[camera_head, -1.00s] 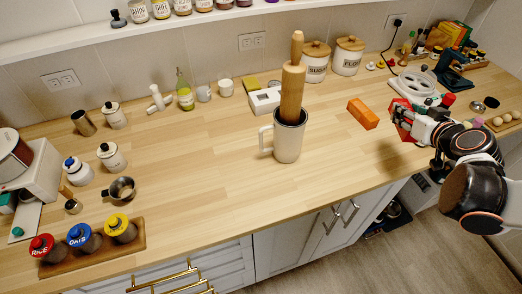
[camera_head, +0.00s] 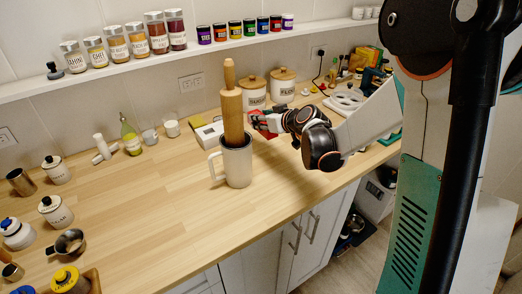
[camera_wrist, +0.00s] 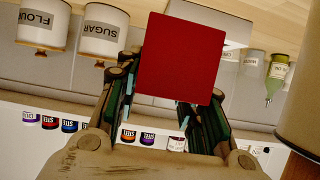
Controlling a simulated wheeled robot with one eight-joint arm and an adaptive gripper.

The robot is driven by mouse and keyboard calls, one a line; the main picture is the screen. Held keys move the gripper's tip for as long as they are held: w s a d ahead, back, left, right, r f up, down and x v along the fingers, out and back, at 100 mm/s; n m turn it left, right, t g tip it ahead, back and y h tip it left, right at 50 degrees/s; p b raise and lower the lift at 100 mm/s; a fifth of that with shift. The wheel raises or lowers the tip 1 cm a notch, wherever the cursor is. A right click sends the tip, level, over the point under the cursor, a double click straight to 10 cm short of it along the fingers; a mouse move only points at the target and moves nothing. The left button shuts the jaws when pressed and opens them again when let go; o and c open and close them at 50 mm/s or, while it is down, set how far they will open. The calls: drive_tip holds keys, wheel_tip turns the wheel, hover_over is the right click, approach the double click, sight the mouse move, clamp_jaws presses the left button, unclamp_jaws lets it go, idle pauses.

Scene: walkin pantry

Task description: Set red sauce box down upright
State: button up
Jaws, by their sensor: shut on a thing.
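The red sauce box (camera_wrist: 180,57) is between the fingers of my gripper (camera_head: 262,122). My gripper is shut on it. In the wrist view its flat, plain red face fills the upper middle, with a dark finger on either side. In the head view only a small red part shows, mostly hidden by my gripper, just right of the rolling pin. I cannot tell whether the box touches the counter (camera_head: 150,215).
A grey mug (camera_head: 237,165) holding an upright rolling pin (camera_head: 231,105) stands close left of my gripper. Two white canisters (camera_head: 282,88) and a small white box (camera_head: 207,134) are behind it. The counter left of the mug is largely clear. A jar shelf (camera_head: 110,82) runs along the wall.

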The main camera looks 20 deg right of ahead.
wheel_tip(320, 180, down, 10)
drive_tip(key=b, duration=0.3)
drive_tip(key=shift+f, duration=0.1)
drive_tip(key=o, duration=0.7)
drive_tip(key=shift+f+b, duration=0.15)
drive_tip(key=shift+b, duration=0.2)
drive_tip(key=o, duration=0.4)
